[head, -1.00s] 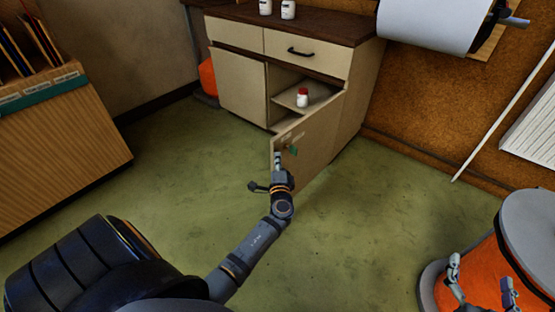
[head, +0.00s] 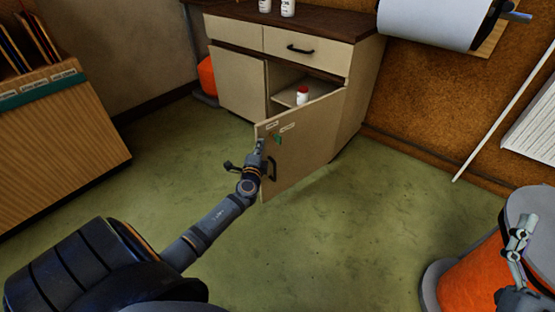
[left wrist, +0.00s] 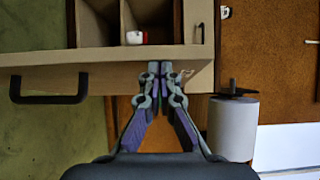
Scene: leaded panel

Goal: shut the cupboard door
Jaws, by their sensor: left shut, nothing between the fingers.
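The beige cupboard door (head: 312,140) is ajar, hinged at its right and swung out from the cupboard (head: 355,85). It has a black handle (head: 272,168) and small labels near its top. In the left wrist view the door edge (left wrist: 110,78) crosses the picture, with the handle (left wrist: 50,98) at left. My left gripper (head: 261,143) is shut and empty, its tips (left wrist: 160,67) at the outer face of the door near the free edge. I cannot tell whether they touch it. My right gripper (head: 524,222) is at the lower right; its jaw state is unclear.
A red-capped white jar (head: 302,96) stands on the shelf inside the opening. Orange drum-like bin (head: 470,275) stands at lower right. A wooden file box (head: 60,140) is at left. The green floor (head: 310,235) before the door is clear.

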